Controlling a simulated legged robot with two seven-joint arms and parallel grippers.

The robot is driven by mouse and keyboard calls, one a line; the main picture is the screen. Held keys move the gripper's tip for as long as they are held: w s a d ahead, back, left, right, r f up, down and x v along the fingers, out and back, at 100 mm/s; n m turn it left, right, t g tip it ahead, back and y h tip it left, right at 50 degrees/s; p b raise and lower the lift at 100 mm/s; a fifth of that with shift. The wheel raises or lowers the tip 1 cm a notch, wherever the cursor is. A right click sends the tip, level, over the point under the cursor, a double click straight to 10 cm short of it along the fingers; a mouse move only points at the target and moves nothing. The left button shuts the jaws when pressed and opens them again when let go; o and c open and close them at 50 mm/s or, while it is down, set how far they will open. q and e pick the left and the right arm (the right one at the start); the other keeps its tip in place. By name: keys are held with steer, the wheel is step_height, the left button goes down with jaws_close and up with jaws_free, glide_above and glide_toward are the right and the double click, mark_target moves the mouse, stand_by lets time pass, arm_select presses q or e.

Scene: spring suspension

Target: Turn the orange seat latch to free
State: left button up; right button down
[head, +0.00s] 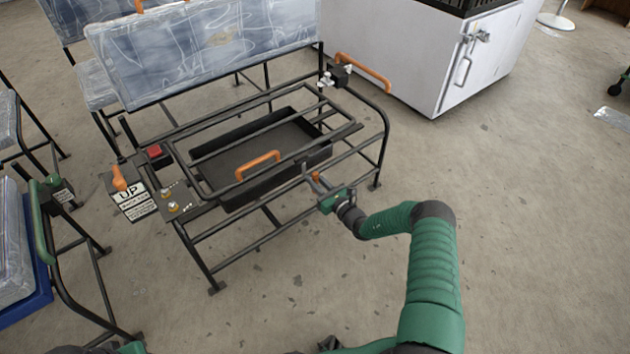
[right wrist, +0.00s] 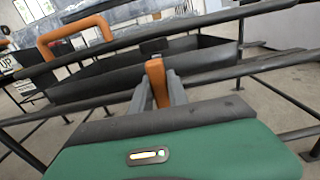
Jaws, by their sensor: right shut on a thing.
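An orange latch tab (right wrist: 156,82) stands upright between the two grey fingers of my right gripper (right wrist: 158,94) in the right wrist view. My right gripper (head: 312,176) is shut on it at the front right of the black seat frame (head: 245,254). Only a small bit of the orange latch shows there in the head view; the fingers hide the rest. An orange lever (head: 119,178) stands by a white sign reading UP on the frame's left side.
A black tray with an orange handle (head: 258,165) sits inside the frame, just left of my gripper. A clear-wrapped seat back (head: 205,45) rises behind. A red button (head: 154,151) is at left. A white cabinet (head: 420,55) stands behind right.

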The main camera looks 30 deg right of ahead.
steer(key=shift+d, duration=0.1)
steer(key=d+f+m+b, duration=0.1)
steer(key=m, duration=0.5)
steer(key=d+f+m+b, duration=0.1)
steer(key=m, duration=0.5)
steer(key=d+f+m+b, duration=0.1)
steer(key=m, duration=0.4)
steer(key=shift+f+m+b, duration=0.1)
steer(key=shift+m+b, duration=0.2)
steer(key=shift+m, duration=0.1)
steer(key=shift+d, duration=0.1)
steer(key=c, duration=1.3)
jaws_free()
steer(key=shift+f, duration=0.1)
